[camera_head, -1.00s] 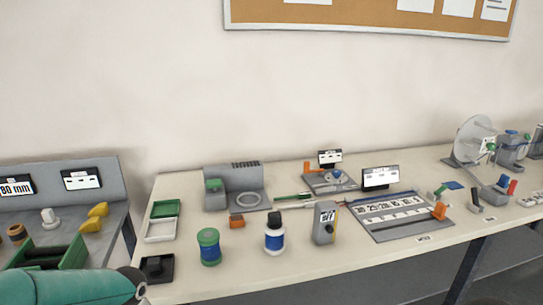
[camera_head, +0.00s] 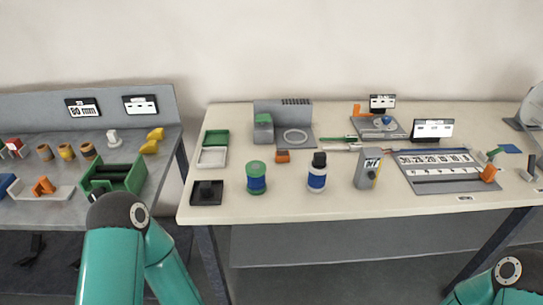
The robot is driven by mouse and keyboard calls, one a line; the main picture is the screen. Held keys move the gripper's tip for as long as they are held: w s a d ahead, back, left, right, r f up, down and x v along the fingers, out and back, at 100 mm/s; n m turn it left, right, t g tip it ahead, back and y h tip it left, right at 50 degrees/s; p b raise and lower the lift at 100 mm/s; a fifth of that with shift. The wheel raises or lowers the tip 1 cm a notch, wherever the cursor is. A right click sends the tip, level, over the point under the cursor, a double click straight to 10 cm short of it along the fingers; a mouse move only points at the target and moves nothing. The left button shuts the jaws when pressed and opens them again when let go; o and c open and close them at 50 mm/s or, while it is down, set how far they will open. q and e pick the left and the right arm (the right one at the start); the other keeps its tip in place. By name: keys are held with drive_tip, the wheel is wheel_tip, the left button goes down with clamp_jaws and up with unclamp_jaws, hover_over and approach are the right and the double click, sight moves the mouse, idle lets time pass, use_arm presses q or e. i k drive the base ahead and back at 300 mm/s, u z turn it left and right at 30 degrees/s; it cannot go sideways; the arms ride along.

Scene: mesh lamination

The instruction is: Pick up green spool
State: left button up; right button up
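The green spool (camera_head: 257,177) stands upright on the cream table (camera_head: 290,204), near its front left part. It has a green top and base with a blue band around its middle. A black square tray (camera_head: 207,193) lies to its left and a blue-and-white bottle with a black cap (camera_head: 317,172) stands to its right. Nothing touches the spool. My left arm shows at the lower left and my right arm at the lower right corner. Neither gripper is in the picture.
A green tray (camera_head: 215,138) and a white tray (camera_head: 212,156) lie behind the black one. A grey box device (camera_head: 368,168) stands right of the bottle. A grey bench (camera_head: 62,205) with a green bin (camera_head: 113,178) is at the left, separated by a gap.

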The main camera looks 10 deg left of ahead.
sight(256, 171)
drive_tip(key=z, duration=0.75)
drive_tip(key=i, duration=0.15)
drive_tip(key=u, duration=2.95)
drive_tip(key=k, duration=0.5)
drive_tip(key=z, duration=0.8)
drive_tip(key=i, duration=0.85)
drive_tip(key=u, duration=0.05)
